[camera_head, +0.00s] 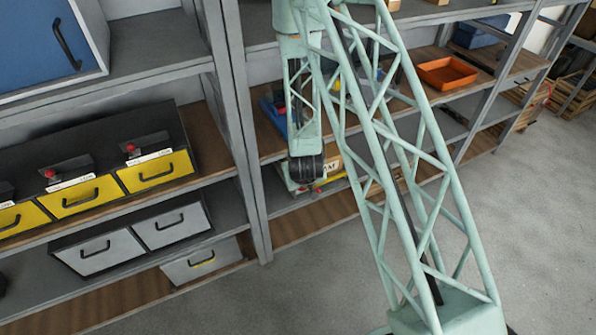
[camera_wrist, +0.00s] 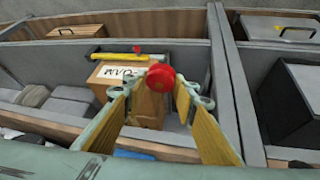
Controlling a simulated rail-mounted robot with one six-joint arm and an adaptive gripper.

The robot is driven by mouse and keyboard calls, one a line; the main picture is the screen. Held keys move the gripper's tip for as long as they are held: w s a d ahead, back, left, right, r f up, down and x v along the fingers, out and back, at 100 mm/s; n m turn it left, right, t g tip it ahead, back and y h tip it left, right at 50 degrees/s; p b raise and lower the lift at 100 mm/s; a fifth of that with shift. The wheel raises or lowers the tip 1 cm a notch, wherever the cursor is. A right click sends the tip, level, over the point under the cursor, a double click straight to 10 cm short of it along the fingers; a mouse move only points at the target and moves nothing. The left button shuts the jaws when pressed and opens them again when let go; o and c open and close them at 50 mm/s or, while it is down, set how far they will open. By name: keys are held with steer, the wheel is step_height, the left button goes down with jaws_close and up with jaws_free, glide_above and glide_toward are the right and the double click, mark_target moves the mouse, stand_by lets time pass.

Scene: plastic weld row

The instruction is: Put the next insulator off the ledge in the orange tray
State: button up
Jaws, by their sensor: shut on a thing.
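In the wrist view, my gripper (camera_wrist: 158,90) is shut on a red insulator (camera_wrist: 160,76), round and held between the fingertips. The yellow-padded fingers stand on either side of it. A cardboard box with lettering (camera_wrist: 122,88) lies beyond and below it. In the head view, the orange tray (camera_head: 447,73) sits on a wooden shelf at the upper right, apart from my gripper and empty as far as I see. My gripper is mostly hidden there under the dark wrist end of my arm, with a small red spot just below. I cannot make out which surface is the ledge.
Grey shelf uprights (camera_head: 243,150) stand left of my arm. Yellow-fronted drawers (camera_head: 157,171) and grey bins (camera_head: 172,224) fill the left shelves. A blue bin (camera_head: 478,33) is behind the tray. The floor (camera_head: 540,220) at right is clear.

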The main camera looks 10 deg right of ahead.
steer(key=s+d+f+m+b, duration=0.1)
steer(key=s+f+b, duration=0.2)
steer(key=f, duration=0.3)
steer(key=shift+s+f+h, duration=0.3)
steer(key=shift+s+f, duration=0.1)
steer(key=shift+s, duration=0.45)
steer(key=shift+d, duration=0.2)
